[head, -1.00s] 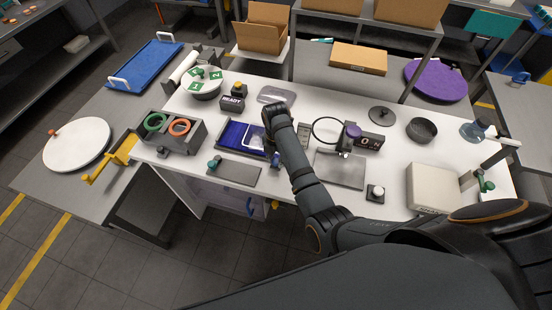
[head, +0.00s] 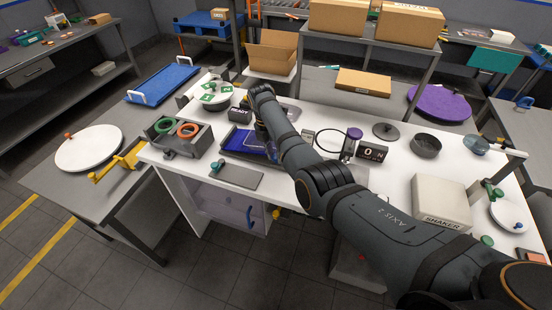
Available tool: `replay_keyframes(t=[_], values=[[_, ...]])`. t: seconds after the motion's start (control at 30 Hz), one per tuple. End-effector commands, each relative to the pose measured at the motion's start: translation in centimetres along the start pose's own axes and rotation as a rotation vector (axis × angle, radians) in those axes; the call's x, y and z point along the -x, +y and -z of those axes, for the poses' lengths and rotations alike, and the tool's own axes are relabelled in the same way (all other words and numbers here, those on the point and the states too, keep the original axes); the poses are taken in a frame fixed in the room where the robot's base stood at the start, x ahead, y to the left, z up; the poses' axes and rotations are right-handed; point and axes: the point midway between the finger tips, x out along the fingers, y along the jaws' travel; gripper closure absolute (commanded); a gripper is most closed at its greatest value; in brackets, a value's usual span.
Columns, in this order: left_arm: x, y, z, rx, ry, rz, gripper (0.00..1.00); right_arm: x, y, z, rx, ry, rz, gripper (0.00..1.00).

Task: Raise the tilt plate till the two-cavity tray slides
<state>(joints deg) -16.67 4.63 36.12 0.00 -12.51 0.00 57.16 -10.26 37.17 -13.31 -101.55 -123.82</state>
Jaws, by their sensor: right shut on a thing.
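The tilt plate (head: 236,142) is the dark blue panel in a frame near the left-middle of the white table. Part of its right side is hidden behind my right arm. The two-cavity tray is mostly hidden behind that arm; I cannot make out its cavities or whether it has slid. My right gripper (head: 273,150) points down at the right side of the blue plate. It is shut on the plate's right side, though the fingers and the contact are largely covered by my wrist. My left gripper is not in view.
A grey flat plate (head: 240,177) lies in front of the tilt plate. A grey holder (head: 196,147) with green and orange rings stands to the left. A READY box (head: 239,116) is behind. The shaker box (head: 440,203) and a dark bowl (head: 425,146) stand at right.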

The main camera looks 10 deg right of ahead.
Motion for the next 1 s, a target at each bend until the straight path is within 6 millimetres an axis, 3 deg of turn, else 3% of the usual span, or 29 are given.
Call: replay_keyframes(t=[0.07, 0.1, 0.27, 0.57, 0.67, 1.0], values=[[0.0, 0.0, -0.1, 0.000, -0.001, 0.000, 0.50, 0.1, 0.1, 0.1, 0.002, 0.003, -0.003, 1.00], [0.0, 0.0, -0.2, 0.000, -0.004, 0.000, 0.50, 0.1, 0.1, 0.1, 0.002, 0.003, -0.003, 0.72], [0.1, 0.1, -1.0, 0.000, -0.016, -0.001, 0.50, 0.1, 0.1, 0.1, 0.002, 0.002, -0.003, 0.51], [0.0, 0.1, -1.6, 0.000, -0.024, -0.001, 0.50, 0.1, 0.0, 0.0, 0.001, 0.001, -0.002, 0.50], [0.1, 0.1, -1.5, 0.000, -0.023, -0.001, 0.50, 1.0, 0.1, 0.0, 0.001, -0.001, -0.004, 0.50], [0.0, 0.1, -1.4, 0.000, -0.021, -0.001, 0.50, 8.8, 0.1, 0.1, 0.002, -0.001, -0.004, 0.50]])
